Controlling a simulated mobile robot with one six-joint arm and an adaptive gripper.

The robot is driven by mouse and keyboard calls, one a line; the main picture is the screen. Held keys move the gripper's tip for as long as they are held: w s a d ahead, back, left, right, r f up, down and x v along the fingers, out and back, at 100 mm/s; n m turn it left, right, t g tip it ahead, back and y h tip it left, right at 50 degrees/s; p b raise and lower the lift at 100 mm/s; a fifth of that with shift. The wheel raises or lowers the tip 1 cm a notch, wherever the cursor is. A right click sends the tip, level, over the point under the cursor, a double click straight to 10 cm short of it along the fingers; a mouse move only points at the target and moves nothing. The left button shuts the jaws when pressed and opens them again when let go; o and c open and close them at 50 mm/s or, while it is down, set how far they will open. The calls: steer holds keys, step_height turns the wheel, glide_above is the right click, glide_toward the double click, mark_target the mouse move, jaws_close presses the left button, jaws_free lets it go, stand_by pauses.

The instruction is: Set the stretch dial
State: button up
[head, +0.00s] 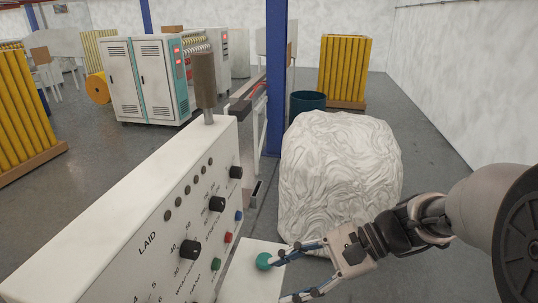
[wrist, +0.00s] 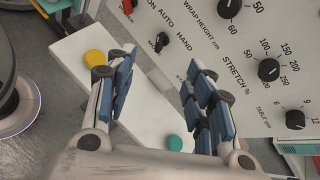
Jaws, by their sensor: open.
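The stretch dial (wrist: 268,70) is a round black knob on the white panel in the wrist view, beside the printed word STRETCH. A numbered scale curves around it; its pointer is too small to read. My gripper (wrist: 160,78) has its two blue-padded fingers spread with nothing between them. The stretch dial lies to the right of the fingers, apart from them. In the head view my gripper (head: 284,278) is low, to the right of the control panel (head: 140,200).
Other dials are close by: wrap height (wrist: 228,8) and table (wrist: 295,118). A small black switch (wrist: 162,42) is near the fingers. A white plate (wrist: 140,110) carries a yellow button (wrist: 94,58) and a turquoise button (wrist: 174,143). A wrapped load (head: 340,180) stands behind my gripper.

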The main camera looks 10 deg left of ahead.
steer(key=w+r+m+t+y+p, duration=0.3)
steer(key=w+m+y+p, duration=0.3)
steer(key=w, duration=0.7)
steer(key=m+b, duration=0.1)
steer(key=b, duration=0.1)
glide_toward(223, 206)
steer(key=shift+t, duration=0.4)
steer(key=a, duration=0.9)
steer(key=shift+w+a+f, duration=0.15)
steer(key=shift+w+f, duration=0.15)
steer(key=shift+w, duration=0.05)
steer(key=shift+c, duration=0.5)
steer(key=c, duration=1)
